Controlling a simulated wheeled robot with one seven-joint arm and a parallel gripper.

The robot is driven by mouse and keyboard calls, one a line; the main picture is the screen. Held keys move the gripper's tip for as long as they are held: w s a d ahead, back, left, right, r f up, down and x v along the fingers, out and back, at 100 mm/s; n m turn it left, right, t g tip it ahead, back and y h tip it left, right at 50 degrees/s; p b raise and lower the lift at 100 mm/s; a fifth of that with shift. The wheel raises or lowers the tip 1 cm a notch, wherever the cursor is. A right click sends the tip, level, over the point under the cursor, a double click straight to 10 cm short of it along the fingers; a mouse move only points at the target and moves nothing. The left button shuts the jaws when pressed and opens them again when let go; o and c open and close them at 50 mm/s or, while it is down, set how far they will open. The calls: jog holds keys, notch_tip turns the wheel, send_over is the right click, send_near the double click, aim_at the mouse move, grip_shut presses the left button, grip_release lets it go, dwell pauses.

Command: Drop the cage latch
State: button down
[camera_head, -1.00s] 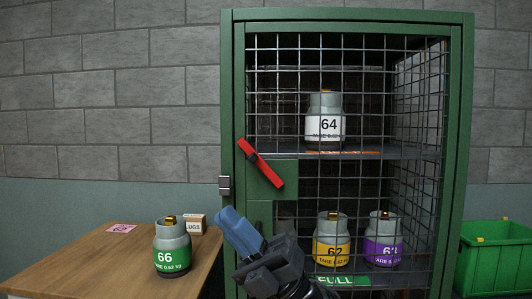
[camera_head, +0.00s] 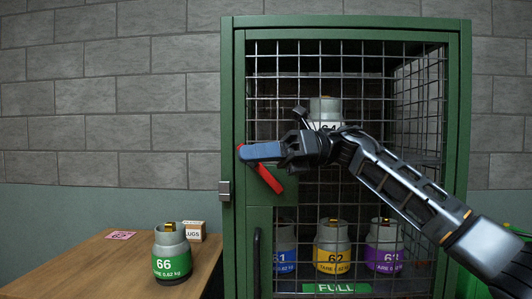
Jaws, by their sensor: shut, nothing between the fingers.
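The green cage (camera_head: 466,130) has a wire mesh door (camera_head: 300,75) that stands shut in its frame. The red latch bar (camera_head: 270,178) lies on the door's left side, tilted from upper left to lower right. My gripper (camera_head: 243,152) has blue fingers and is shut and empty. Its tips are at the upper end of the latch and cover part of it. I cannot tell whether they touch it. My arm crosses in front of the mesh from the lower right.
Inside the cage, cylinder 64 (camera_head: 325,106) stands on the upper shelf, partly hidden by my arm. Cylinders 61 (camera_head: 284,258), 62 (camera_head: 333,257) and 63 (camera_head: 384,255) stand below. Cylinder 66 (camera_head: 171,262) and a small box (camera_head: 193,231) are on the wooden table (camera_head: 110,262) at left.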

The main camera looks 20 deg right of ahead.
aim_at(260, 170)
jog(key=shift+w+d+r+t+h, duration=0.45)
jog(key=shift+d+r+h, duration=1.05)
jog(key=shift+d, duration=0.9)
jog(key=shift+w+d+r+t+h, duration=0.2)
jog(key=shift+d+r+t+h, duration=0.35)
jog(key=shift+d+r+h, duration=1.35)
jog(key=shift+w+d+r+t+h, duration=0.45)
jog(key=shift+d+r+h, duration=0.6)
jog(key=shift+d, duration=1.8)
jog(key=shift+r, duration=0.1)
jog(key=x, duration=1.4)
jog(key=shift+a, duration=0.15)
